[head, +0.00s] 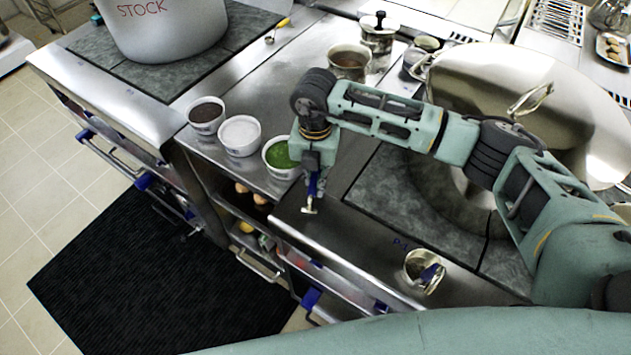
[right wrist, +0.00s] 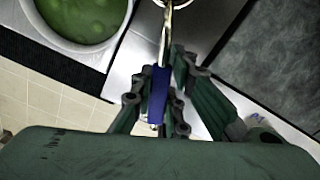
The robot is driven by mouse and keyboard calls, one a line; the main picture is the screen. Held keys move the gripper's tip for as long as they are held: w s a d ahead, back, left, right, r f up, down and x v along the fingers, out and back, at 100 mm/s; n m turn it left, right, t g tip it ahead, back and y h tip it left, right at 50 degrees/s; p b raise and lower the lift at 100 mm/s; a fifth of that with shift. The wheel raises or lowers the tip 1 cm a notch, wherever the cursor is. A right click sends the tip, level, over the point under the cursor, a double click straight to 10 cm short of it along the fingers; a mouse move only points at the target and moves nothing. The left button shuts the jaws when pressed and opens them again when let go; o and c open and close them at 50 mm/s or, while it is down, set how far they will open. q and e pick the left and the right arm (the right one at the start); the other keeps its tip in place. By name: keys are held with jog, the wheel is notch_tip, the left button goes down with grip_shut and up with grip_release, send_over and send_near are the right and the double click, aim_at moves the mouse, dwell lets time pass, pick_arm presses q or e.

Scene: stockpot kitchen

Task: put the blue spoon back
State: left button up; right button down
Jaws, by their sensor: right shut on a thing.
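The blue spoon (head: 312,187) has a blue handle and a metal bowl end, and hangs head-down from my right gripper (head: 314,172). The gripper is shut on its blue handle, which also shows in the right wrist view (right wrist: 158,95) with the metal shaft running away from the fingers. The spoon is just in front of the bowl of green food (head: 281,155), above the steel counter edge. A small metal pot (head: 411,268) with something blue in it stands at the front right of the counter. My left gripper is not in view.
Bowls of white (head: 240,134) and dark (head: 206,113) food stand left of the green one. A large steel pan (head: 462,75) is at the right behind my arm. A stock pot (head: 170,30) stands at the back left. Bare steel counter (head: 352,228) lies right of the spoon.

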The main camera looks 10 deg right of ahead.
notch_tip(320, 180, down, 3)
jog(key=shift+f+p, duration=0.15)
jog(key=shift+p, duration=0.6)
jog(key=shift+f, duration=0.25)
jog(key=shift+f, duration=0.1)
jog(key=shift+f, duration=0.15)
jog(key=c, duration=1.7)
grip_release()
